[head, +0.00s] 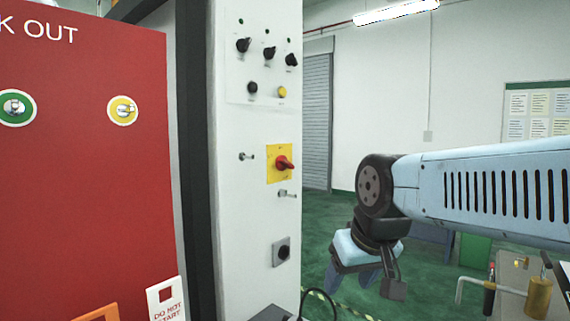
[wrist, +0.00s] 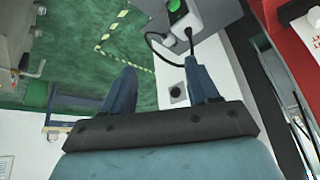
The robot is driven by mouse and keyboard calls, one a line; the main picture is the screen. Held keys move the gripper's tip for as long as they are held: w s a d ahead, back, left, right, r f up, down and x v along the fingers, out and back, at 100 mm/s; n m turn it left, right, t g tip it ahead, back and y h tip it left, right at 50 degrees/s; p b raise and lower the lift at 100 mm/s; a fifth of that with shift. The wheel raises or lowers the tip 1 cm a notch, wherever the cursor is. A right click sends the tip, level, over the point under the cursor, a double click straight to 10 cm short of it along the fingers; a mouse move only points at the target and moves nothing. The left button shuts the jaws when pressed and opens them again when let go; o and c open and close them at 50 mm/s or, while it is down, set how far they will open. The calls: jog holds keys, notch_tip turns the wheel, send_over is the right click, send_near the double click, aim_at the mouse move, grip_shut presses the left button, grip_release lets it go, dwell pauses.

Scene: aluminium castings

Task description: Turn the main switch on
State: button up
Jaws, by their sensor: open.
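The main switch (head: 284,163) is a red rotary handle on a yellow plate, on the front of a pale grey cabinet (head: 230,190). Its handle looks tilted, slanting down to the right; I cannot tell its setting. My gripper (head: 366,283) hangs pointing down, to the right of the cabinet and lower than the switch, apart from it. In the wrist view my gripper (wrist: 160,82) shows two blue fingers spread apart with nothing between them. The red switch does not show in the wrist view.
Black knobs (head: 269,53) are above, a grey socket (head: 281,251) below. A red lockout board (head: 80,190) stands left. A bench with a brass padlock (head: 538,298) is at right. Green floor lies open behind.

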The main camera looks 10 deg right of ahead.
jog(key=o, duration=0.5)
jog(key=w+r+y, duration=0.1)
jog(key=w, duration=0.1)
jog(key=w+r+y, duration=0.1)
jog(key=w, duration=0.1)
jog(key=w+a+r, duration=0.1)
jog(key=r, duration=0.1)
jog(key=shift+w+a+g+y, duration=0.1)
jog(key=shift+w+g+y, duration=0.2)
jog(key=shift+w+y, duration=0.1)
jog(key=shift+c, duration=0.2)
jog(key=shift+o, duration=0.7)
jog(key=w+d+r+n+y, duration=0.1)
jog(key=w+r+y, duration=0.2)
jog(key=w+r, duration=0.3)
jog(key=shift+w+d, duration=0.2)
jog(key=shift+w, duration=1)
jog(key=n+t+y, duration=0.2)
jog(key=t+y, duration=0.3)
send_near(290, 163)
jog(key=x, duration=0.9)
jog(key=shift+w+a, duration=0.2)
jog(key=shift+a, duration=0.05)
jog(key=shift+c, duration=0.2)
